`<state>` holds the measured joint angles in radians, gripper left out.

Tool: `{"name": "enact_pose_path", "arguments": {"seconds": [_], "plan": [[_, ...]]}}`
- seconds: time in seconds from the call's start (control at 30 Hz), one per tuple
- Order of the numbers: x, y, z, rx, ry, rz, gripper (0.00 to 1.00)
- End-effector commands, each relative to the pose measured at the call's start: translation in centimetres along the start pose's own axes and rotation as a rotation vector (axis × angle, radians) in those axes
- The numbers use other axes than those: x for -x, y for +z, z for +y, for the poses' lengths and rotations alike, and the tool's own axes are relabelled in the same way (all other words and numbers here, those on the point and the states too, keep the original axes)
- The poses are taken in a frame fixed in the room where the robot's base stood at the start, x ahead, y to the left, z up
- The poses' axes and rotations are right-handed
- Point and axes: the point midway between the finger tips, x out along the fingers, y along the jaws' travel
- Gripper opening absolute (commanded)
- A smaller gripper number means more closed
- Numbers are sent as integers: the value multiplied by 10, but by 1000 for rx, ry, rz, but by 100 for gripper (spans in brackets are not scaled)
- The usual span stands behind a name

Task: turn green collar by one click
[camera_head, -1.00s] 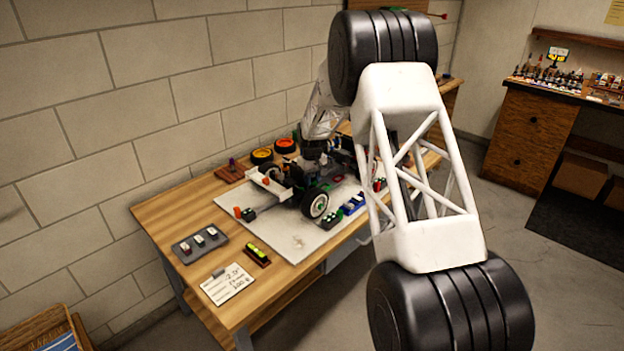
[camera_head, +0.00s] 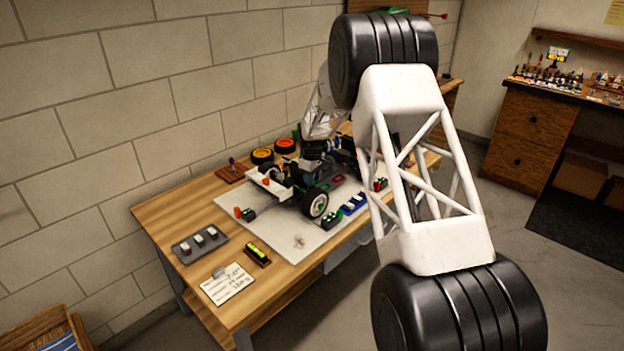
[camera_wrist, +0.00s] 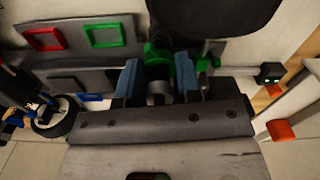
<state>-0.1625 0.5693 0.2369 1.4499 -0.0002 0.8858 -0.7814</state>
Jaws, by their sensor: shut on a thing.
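In the wrist view my gripper (camera_wrist: 166,80) has its two blue fingers on either side of a grey cylindrical part. The green collar (camera_wrist: 184,72) shows between the fingers, with green at the upper left and along the right finger. The fingers are closed on it. A large dark round shape above hides what lies beyond. In the head view the racecar (camera_head: 283,187) stands on a pale mat (camera_head: 262,222) on the workbench. My arm covers part of the car there, and the collar and fingertips cannot be made out.
A grey tray (camera_head: 199,244), a yellow-green level (camera_head: 257,254) and a written card (camera_head: 229,284) lie at the front left of the bench. Red-framed (camera_wrist: 44,39) and green-framed (camera_wrist: 107,36) squares show in the wrist view.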

Motion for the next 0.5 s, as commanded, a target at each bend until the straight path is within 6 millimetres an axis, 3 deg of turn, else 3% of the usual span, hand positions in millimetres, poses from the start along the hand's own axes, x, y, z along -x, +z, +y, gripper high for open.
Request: {"name": "enact_pose_path", "arguments": {"seconds": [0.17, 0.2, 0.3, 0.37, 0.5], "plan": [[0, 0, 0, -1, 0, 0, 8], [0, 0, 0, -1, 0, 0, 35], [0, 0, 0, -1, 0, 0, 50], [0, 0, 0, -2, 0, 0, 57], [0, 0, 0, -2, 0, 0, 57]]}}
